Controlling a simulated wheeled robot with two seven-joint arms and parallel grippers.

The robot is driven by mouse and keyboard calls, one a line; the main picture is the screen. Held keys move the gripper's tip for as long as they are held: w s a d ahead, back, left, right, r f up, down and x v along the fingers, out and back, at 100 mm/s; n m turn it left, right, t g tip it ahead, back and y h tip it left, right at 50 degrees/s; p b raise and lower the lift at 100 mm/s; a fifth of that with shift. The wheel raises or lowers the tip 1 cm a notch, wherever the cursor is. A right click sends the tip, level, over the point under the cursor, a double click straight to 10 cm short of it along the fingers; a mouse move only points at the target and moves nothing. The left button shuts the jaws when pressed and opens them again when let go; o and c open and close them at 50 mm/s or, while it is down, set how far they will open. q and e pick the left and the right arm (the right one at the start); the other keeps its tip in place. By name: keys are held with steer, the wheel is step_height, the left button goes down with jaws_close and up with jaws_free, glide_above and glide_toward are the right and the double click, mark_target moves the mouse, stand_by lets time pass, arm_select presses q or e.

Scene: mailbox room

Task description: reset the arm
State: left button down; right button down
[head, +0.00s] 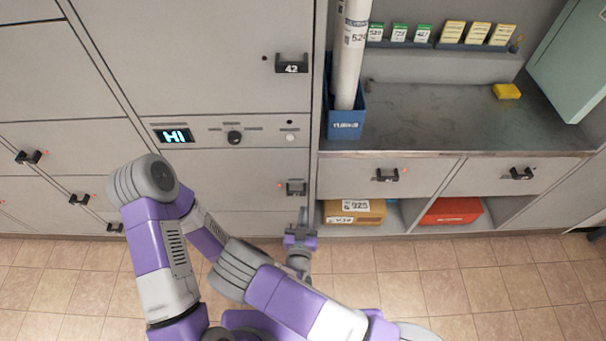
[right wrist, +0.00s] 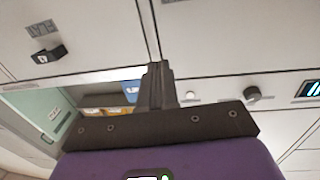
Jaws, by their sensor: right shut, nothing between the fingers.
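My right gripper (head: 303,213) is shut and empty, its fingers pointing at the grey locker front just below the handle of a small door (head: 296,188). I cannot tell whether the fingertips touch the front. In the right wrist view the closed fingers (right wrist: 158,85) show together in front of the cabinets, with nothing between them. My right arm (head: 290,295) is folded across the bottom of the head view. My left arm (head: 155,250) is bent at the left. Its gripper is hidden.
A control panel with a lit display (head: 174,135) and a knob (head: 235,137) is above the arms. A blue bin (head: 345,120) with paper rolls stands on the grey counter (head: 430,115). A cardboard box (head: 354,212) and a red box (head: 451,211) sit below. The tiled floor (head: 490,275) is clear at right.

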steer(key=s+d+f+m+g+p, duration=0.1)
steer(key=s+d+f+g, duration=0.1)
steer(key=d+f+g, duration=0.25)
steer(key=s+d+f+m+g, duration=0.1)
steer(key=s+d+f+g, duration=0.2)
steer(key=f+g, duration=0.2)
steer(key=s+d+r+g+y+p, duration=0.2)
steer(key=s+g+y, duration=0.4)
steer(key=s, duration=0.6)
steer(key=shift+r+g, duration=0.85)
steer(key=shift+g, duration=0.1)
